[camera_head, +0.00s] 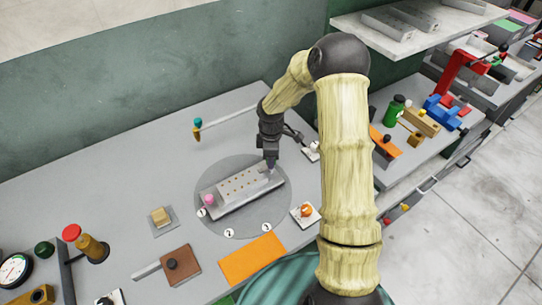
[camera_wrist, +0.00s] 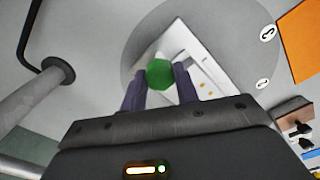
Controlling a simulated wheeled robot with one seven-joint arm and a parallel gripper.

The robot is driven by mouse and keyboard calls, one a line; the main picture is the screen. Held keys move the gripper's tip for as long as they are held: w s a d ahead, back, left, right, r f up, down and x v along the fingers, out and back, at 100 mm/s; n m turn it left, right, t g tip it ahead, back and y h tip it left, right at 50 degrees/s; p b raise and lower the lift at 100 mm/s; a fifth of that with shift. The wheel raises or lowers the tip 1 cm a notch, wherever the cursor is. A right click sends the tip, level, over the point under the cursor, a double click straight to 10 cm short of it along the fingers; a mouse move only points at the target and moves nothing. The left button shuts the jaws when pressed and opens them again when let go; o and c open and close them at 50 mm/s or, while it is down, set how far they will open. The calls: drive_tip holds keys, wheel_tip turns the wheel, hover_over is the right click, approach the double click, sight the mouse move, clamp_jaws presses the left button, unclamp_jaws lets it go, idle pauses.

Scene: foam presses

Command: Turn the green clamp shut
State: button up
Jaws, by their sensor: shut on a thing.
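The green clamp (camera_wrist: 160,73) shows in the wrist view as a green, many-sided knob between my two fingertips. My gripper (camera_wrist: 159,80) is shut on it, with one dark finger on each side. In the head view my gripper (camera_head: 270,170) points down at the far right end of a pale perforated plate (camera_head: 235,186), and the green clamp is hidden there. The plate lies on a round grey disc (camera_head: 240,229). I cannot tell how far the clamp is turned.
A pink knob (camera_head: 209,200) stands at the plate's left end. Around the disc are an orange mat (camera_head: 252,259), an orange knob on a white base (camera_head: 305,210), a brown block (camera_head: 180,265) and a wooden cube (camera_head: 160,216). A red-topped post (camera_head: 72,233) stands at the left.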

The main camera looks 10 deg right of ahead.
idle(0.3)
drive_tip(key=o, duration=1)
drive_tip(key=shift+c, duration=0.2)
drive_tip(key=shift+r, duration=0.15)
wheel_tip(320, 180, up, 17)
drive_tip(key=b, duration=0.2)
